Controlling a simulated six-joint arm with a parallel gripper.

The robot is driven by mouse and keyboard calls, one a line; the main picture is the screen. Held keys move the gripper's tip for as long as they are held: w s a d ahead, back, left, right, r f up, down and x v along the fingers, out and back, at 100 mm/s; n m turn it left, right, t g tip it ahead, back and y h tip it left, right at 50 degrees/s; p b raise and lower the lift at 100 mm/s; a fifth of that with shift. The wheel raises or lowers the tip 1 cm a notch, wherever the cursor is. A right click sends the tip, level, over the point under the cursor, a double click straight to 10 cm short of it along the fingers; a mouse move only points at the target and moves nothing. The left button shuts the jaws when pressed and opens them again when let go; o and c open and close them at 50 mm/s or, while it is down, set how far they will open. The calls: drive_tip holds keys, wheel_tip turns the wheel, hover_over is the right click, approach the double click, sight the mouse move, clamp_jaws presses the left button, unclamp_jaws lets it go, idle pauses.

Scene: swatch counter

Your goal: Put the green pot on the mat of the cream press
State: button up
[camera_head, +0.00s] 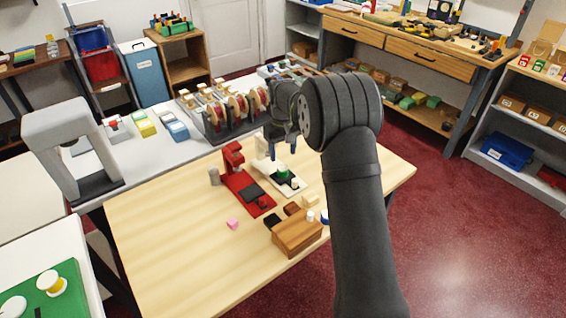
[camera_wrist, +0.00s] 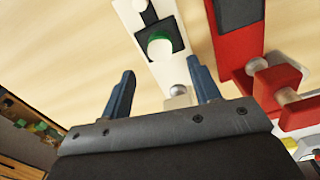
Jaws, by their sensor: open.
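The green pot (camera_head: 283,173) sits on the dark mat of the cream press (camera_head: 262,147), upright as far as I can tell. In the wrist view the pot (camera_wrist: 159,46) shows a pale round top with a green rim, on the black square mat (camera_wrist: 178,31) on the cream base. My gripper (camera_head: 283,153) is open and empty. It hangs just above and behind the pot, with clear space between. In the wrist view both blue fingers of my gripper (camera_wrist: 160,67) stand apart, and the pot lies beyond their tips.
A red press (camera_head: 234,160) stands close to the left of the cream one. A wooden block (camera_head: 297,232) with small items around it is near the table's front edge. The table's left part is clear.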

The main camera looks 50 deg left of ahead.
wheel_tip(320, 180, up, 5)
drive_tip(key=shift+r, duration=0.1)
idle(0.4)
hover_over(283, 169)
drive_tip(key=shift+f, duration=4.25)
